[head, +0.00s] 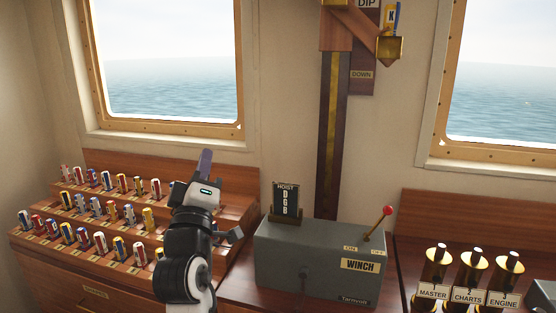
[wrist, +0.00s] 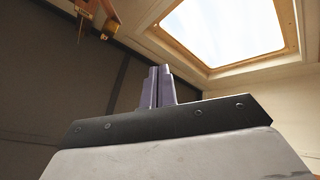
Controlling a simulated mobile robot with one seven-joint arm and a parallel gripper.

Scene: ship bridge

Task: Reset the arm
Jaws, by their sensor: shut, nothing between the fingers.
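My gripper (head: 205,163) is in the head view, raised in front of the wooden flag rack, with its purple-grey fingers pointing up toward the left window. In the wrist view the two fingers of my gripper (wrist: 158,86) stand close together with nothing between them. My black and white arm rises from the bottom of the head view and hides part of the rack's right side.
A tiered rack (head: 95,290) of rolled flags stands at left. A grey winch box (head: 310,262) with a red-knobbed lever (head: 377,223) and a HOIST sign (head: 286,202) is right of my arm. Brass cylinders (head: 470,268) stand far right. A wooden post (head: 329,140) rises behind the winch.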

